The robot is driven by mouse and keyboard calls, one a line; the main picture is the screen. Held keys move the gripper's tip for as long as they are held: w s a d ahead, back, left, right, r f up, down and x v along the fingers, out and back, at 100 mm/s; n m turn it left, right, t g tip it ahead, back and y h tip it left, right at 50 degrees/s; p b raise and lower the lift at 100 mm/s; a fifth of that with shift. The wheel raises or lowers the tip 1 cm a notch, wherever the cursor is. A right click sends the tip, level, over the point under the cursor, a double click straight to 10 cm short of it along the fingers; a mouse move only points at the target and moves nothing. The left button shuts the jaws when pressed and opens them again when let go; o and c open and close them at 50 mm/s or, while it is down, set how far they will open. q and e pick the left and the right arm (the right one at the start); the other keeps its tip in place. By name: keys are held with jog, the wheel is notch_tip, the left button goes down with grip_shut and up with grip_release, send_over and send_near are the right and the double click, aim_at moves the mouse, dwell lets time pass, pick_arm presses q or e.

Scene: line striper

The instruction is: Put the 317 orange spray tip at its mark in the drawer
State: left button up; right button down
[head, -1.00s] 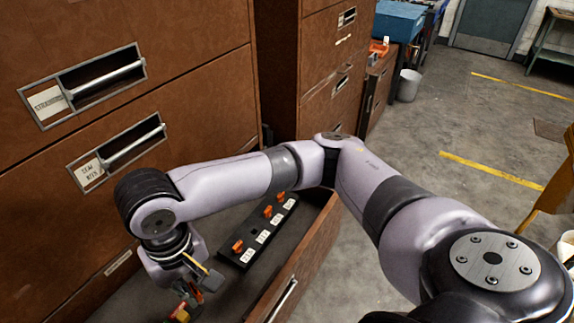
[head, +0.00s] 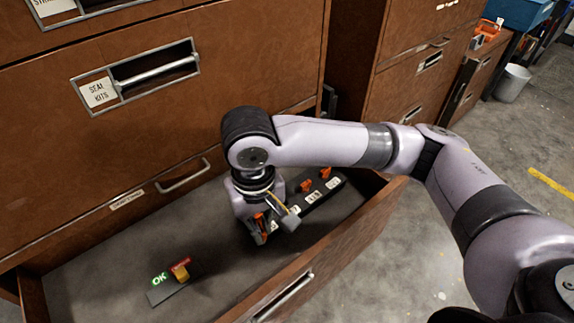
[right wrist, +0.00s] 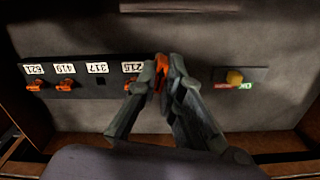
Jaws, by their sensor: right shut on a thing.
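In the right wrist view, a black rack (right wrist: 85,88) lies in the open drawer (right wrist: 215,120) with white number labels. The mark labelled 317 (right wrist: 97,68) has an empty dark square hole. Orange tips (right wrist: 65,86) sit at 521 and 419, and some orange shows at 215, partly behind a finger. My right gripper (right wrist: 162,68) is shut on an orange spray tip (right wrist: 160,84), just beside the 215 end of the rack and above the drawer floor. In the head view my right gripper (head: 265,232) covers the rack's near end. My left gripper is not in view.
A small dark plate (head: 170,291) with a green OK label, a red label and a yellow knob lies on the drawer floor. The drawer's front wall (head: 340,250) rises close by. Cabinet faces (head: 220,100) stand behind. The drawer floor between plate and rack is clear.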

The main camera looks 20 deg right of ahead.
jog(key=w+d+f+n+p, duration=0.1)
jog(key=w+d+n+p, duration=0.5)
jog(key=n, duration=0.4)
jog(key=w+d+f+n+p, duration=0.1)
jog(key=w+d+n+p, duration=0.2)
jog(key=w+n+p, duration=0.65)
notch_tip(320, 180, down, 6)
jog(key=s+n+b, duration=0.1)
jog(key=s+b, duration=0.1)
jog(key=b, duration=0.6)
jog(key=shift+s+d+r+p, duration=0.1)
jog(key=shift+d+p, duration=0.05)
jog(key=shift+p, duration=0.35)
jog(key=shift+f+b, duration=0.9)
jog(key=shift+f, duration=1.25)
dwell(1.0)
jog(key=c, duration=1.6)
grip_release()
jog(key=shift+c, duration=0.2)
jog(key=shift+o, duration=0.4)
